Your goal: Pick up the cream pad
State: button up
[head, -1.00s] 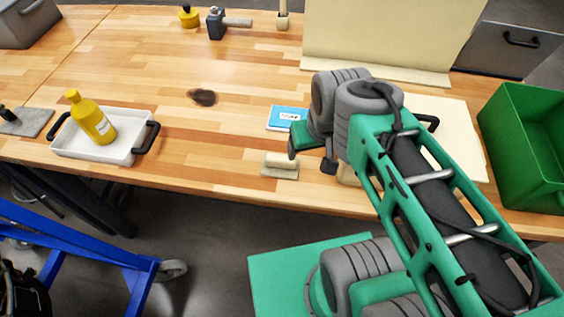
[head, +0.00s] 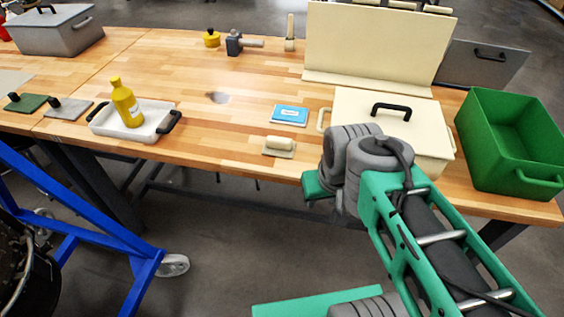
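The cream pad (head: 279,146) lies on the wooden workbench near its front edge, in the middle of the head view. It is a flat cream base with a rounded cream grip on top, and nothing covers it. My gripper (head: 317,187) is at the end of the green and grey arm, to the right of the pad and nearer to me. A green part of it shows at the bench's front edge, apart from the pad. Its fingertips are hidden or cannot be made out.
A blue-labelled box (head: 289,115) lies just behind the pad. A cream case (head: 432,118) and a green bin (head: 512,140) stand to the right. A white tray (head: 160,112) with a yellow bottle (head: 126,103) is on the left. The bench between tray and pad is clear.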

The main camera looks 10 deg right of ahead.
aim_at(277, 147)
jog(key=k, duration=0.95)
jog(key=u, duration=1.1)
jog(key=i, duration=1.6)
jog(key=z, duration=0.65)
